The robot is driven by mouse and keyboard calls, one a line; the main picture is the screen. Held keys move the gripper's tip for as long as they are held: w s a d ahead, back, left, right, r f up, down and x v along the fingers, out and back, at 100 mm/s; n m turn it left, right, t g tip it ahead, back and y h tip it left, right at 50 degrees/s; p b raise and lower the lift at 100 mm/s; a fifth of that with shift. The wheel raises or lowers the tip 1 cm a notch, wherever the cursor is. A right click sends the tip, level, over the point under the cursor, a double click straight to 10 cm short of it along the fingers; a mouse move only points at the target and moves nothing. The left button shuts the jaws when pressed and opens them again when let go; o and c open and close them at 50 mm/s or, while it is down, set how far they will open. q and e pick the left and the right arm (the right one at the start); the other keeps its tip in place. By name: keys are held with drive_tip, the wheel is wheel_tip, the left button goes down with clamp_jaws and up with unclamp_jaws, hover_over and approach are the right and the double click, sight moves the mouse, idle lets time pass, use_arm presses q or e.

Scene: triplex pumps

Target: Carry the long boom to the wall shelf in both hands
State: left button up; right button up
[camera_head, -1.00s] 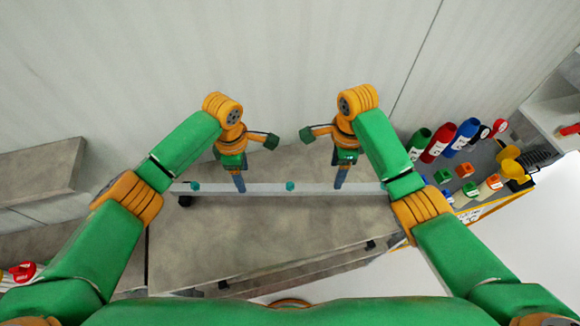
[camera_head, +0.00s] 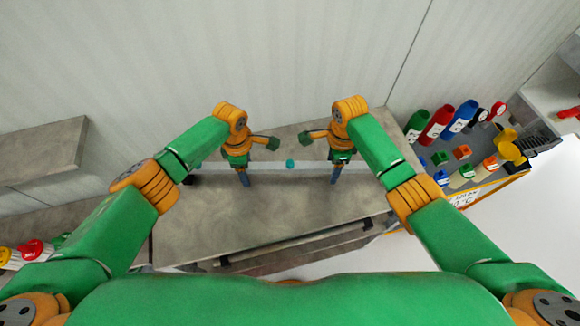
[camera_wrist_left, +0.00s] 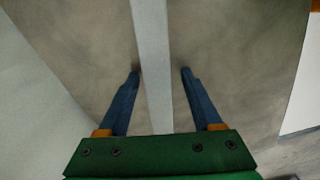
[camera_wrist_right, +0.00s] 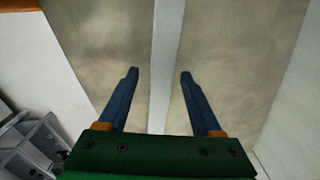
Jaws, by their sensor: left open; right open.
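The long boom is a pale grey straight bar with a teal marker at its middle; it lies across the bench (camera_head: 280,215) in the head view. My left gripper (camera_head: 244,182) is over the boom's left half, and my right gripper (camera_head: 336,178) is over its right half. In the left wrist view the boom (camera_wrist_left: 152,40) runs between the parted fingers of the left gripper (camera_wrist_left: 160,72). In the right wrist view the boom (camera_wrist_right: 167,40) runs between the parted fingers of the right gripper (camera_wrist_right: 159,72). Neither gripper visibly clamps it. A grey wall shelf (camera_head: 40,150) is at the left.
Coloured bottles, including a red one (camera_head: 436,124), and small blocks stand on a grey surface at the right. A red-capped container (camera_head: 35,250) is at the lower left. The wall is close behind the bench. The bench top in front of the boom is clear.

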use_arm(q)
drive_tip(key=shift+c, duration=0.2)
use_arm(e)
drive_tip(key=shift+c, duration=0.2)
use_arm(q)
clamp_jaws()
use_arm(e)
clamp_jaws()
use_arm(q)
drive_tip(key=shift+w, duration=0.1)
use_arm(e)
drive_tip(key=shift+w, duration=0.1)
idle(0.5)
